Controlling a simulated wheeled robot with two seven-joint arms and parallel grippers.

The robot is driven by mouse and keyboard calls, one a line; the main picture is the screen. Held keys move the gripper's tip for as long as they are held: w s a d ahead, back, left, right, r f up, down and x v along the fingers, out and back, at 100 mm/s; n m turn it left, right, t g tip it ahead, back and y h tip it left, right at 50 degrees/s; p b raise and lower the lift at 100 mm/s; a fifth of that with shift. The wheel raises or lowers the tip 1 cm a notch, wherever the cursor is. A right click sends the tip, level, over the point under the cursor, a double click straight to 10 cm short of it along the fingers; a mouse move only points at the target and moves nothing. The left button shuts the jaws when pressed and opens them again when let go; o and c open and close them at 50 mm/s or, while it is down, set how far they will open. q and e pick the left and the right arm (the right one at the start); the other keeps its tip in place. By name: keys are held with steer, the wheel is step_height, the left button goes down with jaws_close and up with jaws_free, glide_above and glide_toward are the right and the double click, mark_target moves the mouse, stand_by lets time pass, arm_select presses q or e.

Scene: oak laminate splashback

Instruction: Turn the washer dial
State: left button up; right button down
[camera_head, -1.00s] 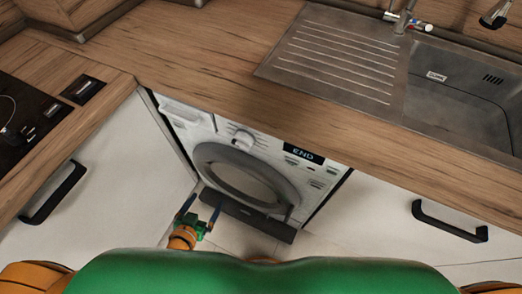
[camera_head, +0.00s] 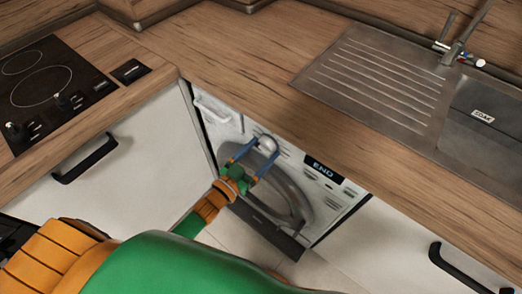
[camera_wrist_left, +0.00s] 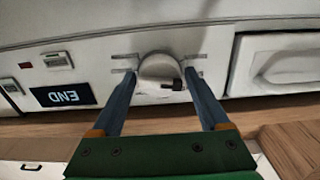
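The washer (camera_head: 228,130) is a white front-loader under the worktop, its display (camera_head: 323,168) reading END. Its dial (camera_head: 268,145) is a round pale knob left of the display; it also shows in the left wrist view (camera_wrist_left: 159,70), with a small dark mark near its lower edge. My left gripper (camera_head: 257,150) is open in front of the washer panel. In the left wrist view its blue fingers (camera_wrist_left: 160,78) stand on either side of the dial, with gaps on both sides. My right gripper is not in view.
The wooden worktop edge (camera_head: 300,150) overhangs just above the panel. The round washer door (camera_head: 285,200) is below the gripper. A hob (camera_head: 50,85) lies left, a steel sink (camera_head: 490,125) right. A black cabinet handle (camera_head: 85,158) sticks out at left.

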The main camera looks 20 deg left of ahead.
arm_select(q)
steer(key=c, duration=0.9)
steer(key=shift+c, duration=0.2)
steer(key=m, duration=0.7)
steer(key=shift+m, duration=0.3)
steer(key=m, duration=0.4)
steer(key=shift+b, duration=0.35)
steer(key=shift+a+r+m+b, duration=0.1)
steer(key=shift+m+b, duration=0.2)
steer(key=shift+m, duration=1.7)
